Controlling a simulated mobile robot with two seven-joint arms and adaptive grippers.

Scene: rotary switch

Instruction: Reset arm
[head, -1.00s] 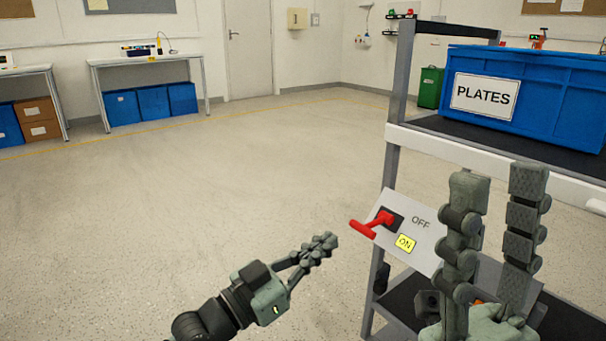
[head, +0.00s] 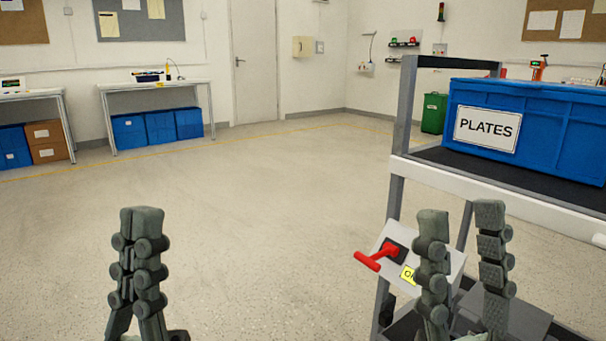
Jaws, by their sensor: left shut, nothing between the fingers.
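The rotary switch has a red handle (head: 376,256) on a pale panel (head: 456,271) fixed to the cart. A yellow ON label (head: 408,274) shows partly; my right gripper hides the rest of the panel lettering. My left gripper (head: 141,213) stands upright at the lower left with its fingers together and nothing between them, well away from the switch. My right gripper (head: 461,212) points up in front of the panel, its two fingers spread apart with nothing between them. I cannot tell whether it touches the panel.
The cart's grey post (head: 403,120) and white shelf edge (head: 490,190) stand at the right. A blue PLATES bin (head: 560,130) sits on its upper shelf. Workbenches (head: 150,86) with blue boxes stand at the back left. The floor (head: 250,210) between is clear.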

